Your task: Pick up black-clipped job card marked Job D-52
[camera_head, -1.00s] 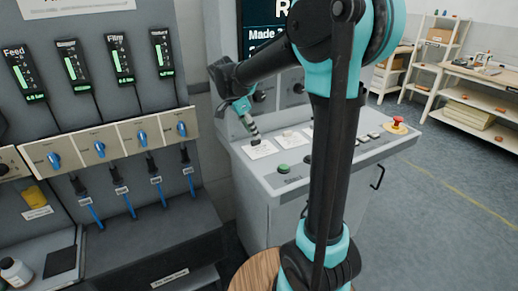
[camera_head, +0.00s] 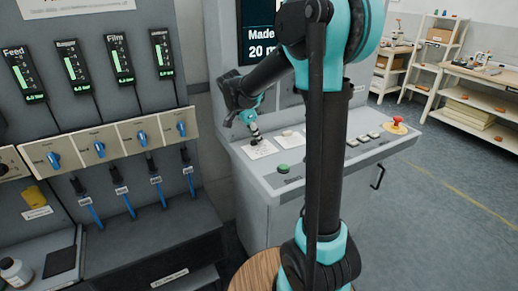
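White cards lie on the sloped top of the grey console (camera_head: 262,190). The left card (camera_head: 262,151) has a small dark spot near its upper part, close to my gripper; its writing is too small to read. A second card (camera_head: 291,139) lies to its right, partly behind my arm. My gripper (camera_head: 256,138) points down at the left card, with its tip at or just above the card's upper edge. The fingers are too small to show whether they are open or shut, or whether they touch the card.
A green button (camera_head: 283,169) sits in front of the cards. A red emergency knob (camera_head: 397,121) stands at the console's right end. A grey machine (camera_head: 110,150) with dials stands on the left. Open floor (camera_head: 430,200) lies to the right.

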